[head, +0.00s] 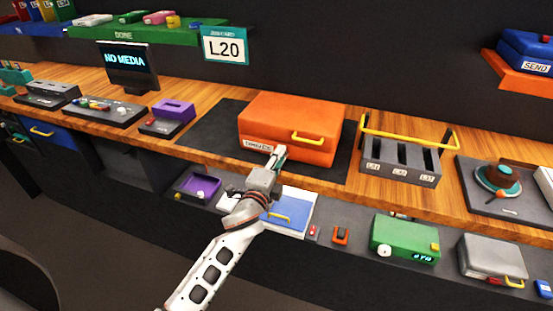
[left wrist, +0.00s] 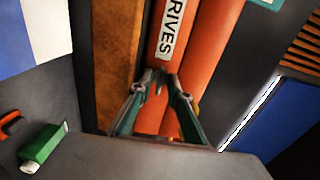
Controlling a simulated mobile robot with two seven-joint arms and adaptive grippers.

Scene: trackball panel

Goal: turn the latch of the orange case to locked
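The orange case (head: 290,122) lies on a dark mat on the wooden counter, its lid down. A white label and a yellow handle (head: 308,138) are on its front. My left gripper (head: 278,152) is at the case's front, just right of the label. In the left wrist view, its fingertips (left wrist: 162,80) are close together by the orange case (left wrist: 205,50), below the label reading "RIVES". A small grey shape shows between the tips; I cannot tell whether it is the latch or whether they grip it. The latch is not clearly visible. My right gripper is not in view.
A dark rack with a yellow bar (head: 405,130) stands right of the case. A purple box (head: 173,112) stands left. The lower ledge holds a blue-and-white box (head: 290,212) and a green box (head: 403,240). The counter's front edge runs below the case.

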